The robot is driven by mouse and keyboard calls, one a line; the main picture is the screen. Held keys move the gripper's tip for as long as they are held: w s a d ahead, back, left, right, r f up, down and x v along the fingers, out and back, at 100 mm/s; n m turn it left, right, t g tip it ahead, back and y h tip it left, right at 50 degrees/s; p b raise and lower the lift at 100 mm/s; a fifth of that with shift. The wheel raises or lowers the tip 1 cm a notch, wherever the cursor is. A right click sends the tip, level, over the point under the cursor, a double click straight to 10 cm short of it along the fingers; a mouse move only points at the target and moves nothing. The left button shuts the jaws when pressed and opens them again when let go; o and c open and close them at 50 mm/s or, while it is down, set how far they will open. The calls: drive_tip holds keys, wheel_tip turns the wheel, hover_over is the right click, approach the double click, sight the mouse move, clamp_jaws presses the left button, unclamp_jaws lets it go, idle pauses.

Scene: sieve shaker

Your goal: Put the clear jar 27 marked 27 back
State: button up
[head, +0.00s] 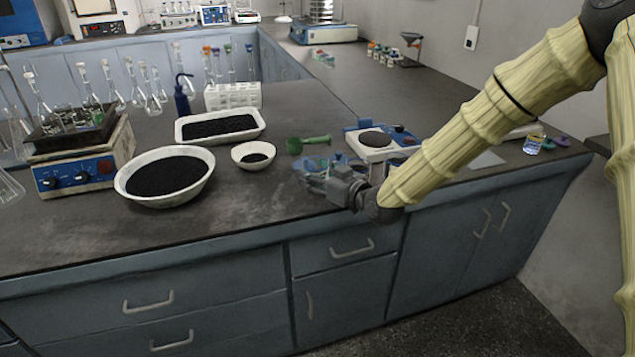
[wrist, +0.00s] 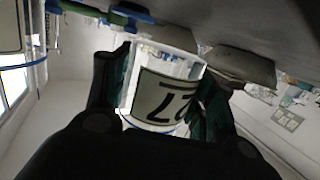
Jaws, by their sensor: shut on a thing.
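The clear jar 27 (wrist: 163,92) is between the fingers of my gripper (wrist: 160,100) in the wrist view. Its pale label with dark digits "27" shows sideways and partly turned away. My gripper is shut on the jar. In the head view my gripper (head: 333,183) is over the front part of the bench, below the blue and white balance. There the jar is hard to make out among the fingers and clear shapes.
A blue and white balance (head: 375,141) stands just behind my gripper. A green scoop (head: 308,143) lies to its left. A small bowl (head: 253,155), a large bowl (head: 164,174) and a white tray (head: 220,125) hold black grains. The bench front left of my gripper is clear.

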drive_tip(key=shift+w+d, duration=0.2)
drive_tip(key=shift+w, duration=0.5)
drive_tip(key=shift+f, duration=1.8)
drive_tip(key=shift+f, duration=0.1)
drive_tip(key=o, duration=1.1)
drive_tip(key=shift+o, duration=0.2)
drive_tip(key=v, duration=1.2)
